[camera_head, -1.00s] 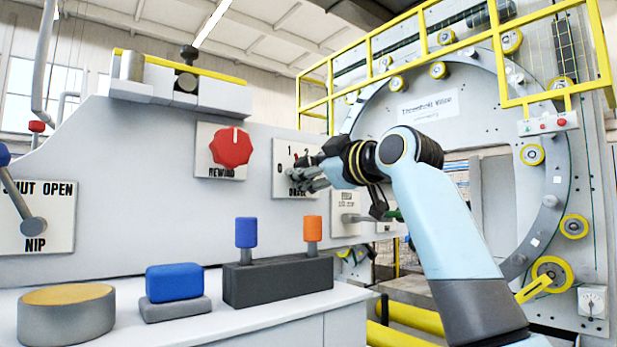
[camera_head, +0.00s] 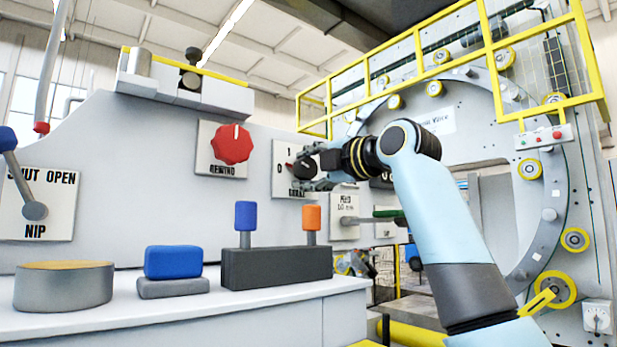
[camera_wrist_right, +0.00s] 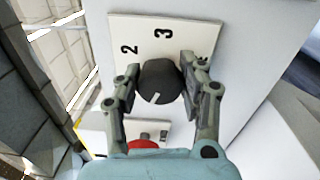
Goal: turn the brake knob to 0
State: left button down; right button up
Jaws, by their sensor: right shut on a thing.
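The brake knob (camera_wrist_right: 161,82) is a dark, round knob on a white plate (camera_head: 285,152) marked 0 and 1 at the left. In the right wrist view, 2 and 3 show on the plate. The knob's white mark points down there, towards the red rewind knob; in the head view that is the left side, where 0 is printed. My right gripper (camera_wrist_right: 160,88) is shut on the knob, one finger at each side. In the head view my right gripper (camera_head: 303,172) covers much of the knob and plate. My left gripper is in neither view.
The red rewind knob (camera_head: 231,144) is left of the brake plate. A plate with a green-handled lever (camera_head: 385,214) is at the lower right. Below, a counter holds a blue button (camera_head: 173,262) and a dark block (camera_head: 276,268) with blue and orange levers.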

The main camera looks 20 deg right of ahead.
jog(key=shift+f+n+b, duration=0.1)
jog(key=shift+n+b, duration=0.6)
jog(key=shift+n, duration=1.3)
jog(key=o, duration=1.2)
jog(key=shift+s, duration=0.1)
jog(key=v, duration=1.1)
jog(key=shift+s+d, duration=0.25)
jog(key=shift+s, duration=0.1)
